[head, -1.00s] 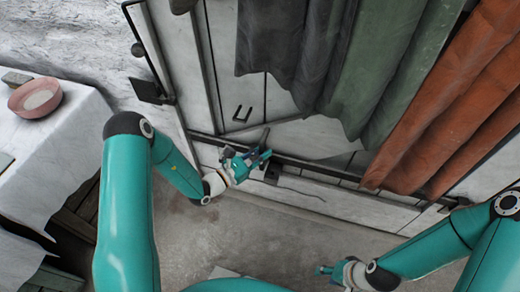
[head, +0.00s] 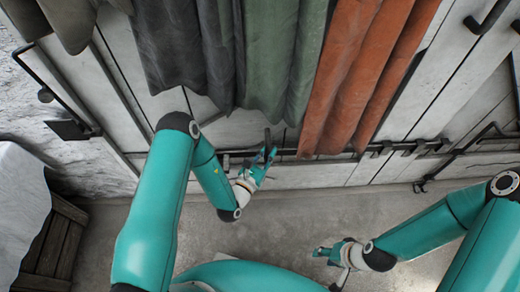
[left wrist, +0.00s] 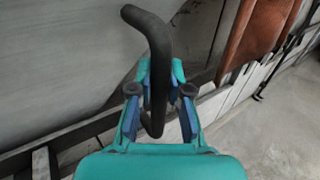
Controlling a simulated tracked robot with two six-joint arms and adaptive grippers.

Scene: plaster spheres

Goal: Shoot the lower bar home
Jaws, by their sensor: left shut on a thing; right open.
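The lower bar (head: 285,152) is a thin dark rod running across the lower part of the pale plank door (head: 130,80). My left gripper (head: 266,160) is at its bent black handle (left wrist: 158,55). In the left wrist view, the fingers of my left gripper (left wrist: 160,92) are shut on this handle from both sides, and its curved end rises above them. Dark brackets (head: 385,149) sit on the door to the right. Hanging cloths and my gripper hide parts of the bar. My right gripper (head: 322,251) is open and empty, low over the floor, away from the door.
Dark grey, green (head: 270,60) and orange (head: 345,80) cloths hang over the door above the bar. Another black rod (head: 470,143) is at the right. A wooden crate (head: 50,245) and a white-draped table (head: 20,195) stand at the left. Bare concrete floor (head: 300,210) lies before the door.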

